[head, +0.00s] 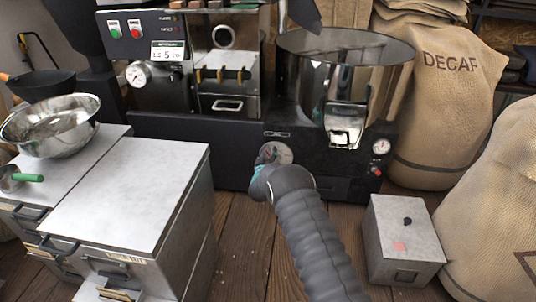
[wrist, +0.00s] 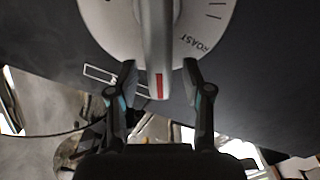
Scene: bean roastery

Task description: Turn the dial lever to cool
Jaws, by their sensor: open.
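The dial (head: 280,151) is a pale round plate low on the roaster's dark front, partly hidden by my arm. In the wrist view the dial plate (wrist: 205,28) shows tick marks and the word ROAST at its right edge. The grey dial lever (wrist: 157,40) has a red mark near its tip, which points down in that view, left of ROAST. No COOL label is readable. My gripper (wrist: 159,75) is open, with one finger on each side of the lever tip. Gaps show on both sides. In the head view my gripper (head: 263,165) is at the dial, its fingers mostly hidden.
The roaster (head: 195,140) has a shiny round drum (head: 345,60) above right of the dial. A grey metal cabinet (head: 130,195) stands at left, with a steel bowl (head: 50,125) beyond. A small grey box (head: 403,245) and burlap sacks (head: 430,100) stand at right. Wooden floor shows between.

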